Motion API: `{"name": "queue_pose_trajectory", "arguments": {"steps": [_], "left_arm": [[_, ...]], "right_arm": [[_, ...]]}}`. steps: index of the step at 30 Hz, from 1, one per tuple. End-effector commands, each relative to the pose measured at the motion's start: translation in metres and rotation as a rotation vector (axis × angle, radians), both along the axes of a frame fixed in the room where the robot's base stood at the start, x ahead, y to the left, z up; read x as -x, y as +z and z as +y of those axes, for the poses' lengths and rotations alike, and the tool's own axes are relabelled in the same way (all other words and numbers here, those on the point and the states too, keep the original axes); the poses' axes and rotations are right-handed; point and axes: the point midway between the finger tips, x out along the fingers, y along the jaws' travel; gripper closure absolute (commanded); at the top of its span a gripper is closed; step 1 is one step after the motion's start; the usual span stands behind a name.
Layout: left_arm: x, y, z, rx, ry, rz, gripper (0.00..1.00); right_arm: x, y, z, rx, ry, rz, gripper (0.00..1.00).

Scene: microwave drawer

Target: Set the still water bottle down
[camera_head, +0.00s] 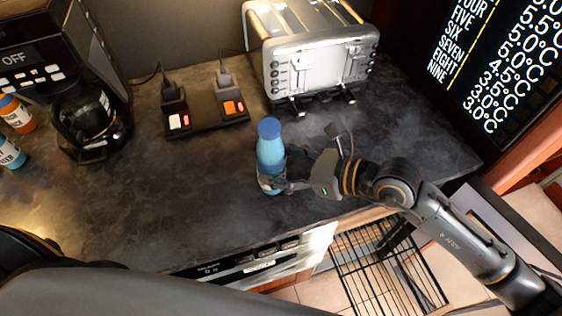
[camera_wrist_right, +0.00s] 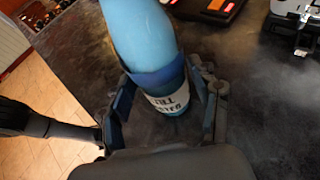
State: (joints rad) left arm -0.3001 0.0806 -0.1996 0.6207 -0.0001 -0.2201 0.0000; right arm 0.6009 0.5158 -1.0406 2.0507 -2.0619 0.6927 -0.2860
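A blue bottle with a blue cap (camera_head: 270,149) stands nearly upright at the front middle of the dark countertop (camera_head: 215,215). My right gripper (camera_head: 272,180) is closed around its lower half, coming from the right. In the right wrist view the bottle (camera_wrist_right: 145,40) is between the two fingers (camera_wrist_right: 166,100), with a white label showing low on it. Its base looks on or very close to the counter; I cannot tell if it touches. My left gripper is not in view.
A silver toaster (camera_head: 318,70) and a switched power strip (camera_head: 205,118) stand behind the bottle. A coffee maker (camera_head: 85,110) and two small bottles (camera_head: 14,112) are at the left. An open wire rack (camera_head: 385,265) is below the counter's front edge. Counter left of the bottle is clear.

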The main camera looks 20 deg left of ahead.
Motion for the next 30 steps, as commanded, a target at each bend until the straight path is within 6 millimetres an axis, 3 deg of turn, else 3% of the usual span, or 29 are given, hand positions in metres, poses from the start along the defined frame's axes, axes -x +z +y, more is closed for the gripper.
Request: {"name": "queue_pose_trajectory", "arguments": {"steps": [14,30], "left_arm": [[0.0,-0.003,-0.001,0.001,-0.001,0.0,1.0],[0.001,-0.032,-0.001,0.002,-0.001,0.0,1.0]], "right_arm": [[0.001,0.002,-0.008,0.001,-0.001,-0.001,0.23],[0.018,0.039,-0.099,0.002,-0.002,-0.002,0.23]]}}
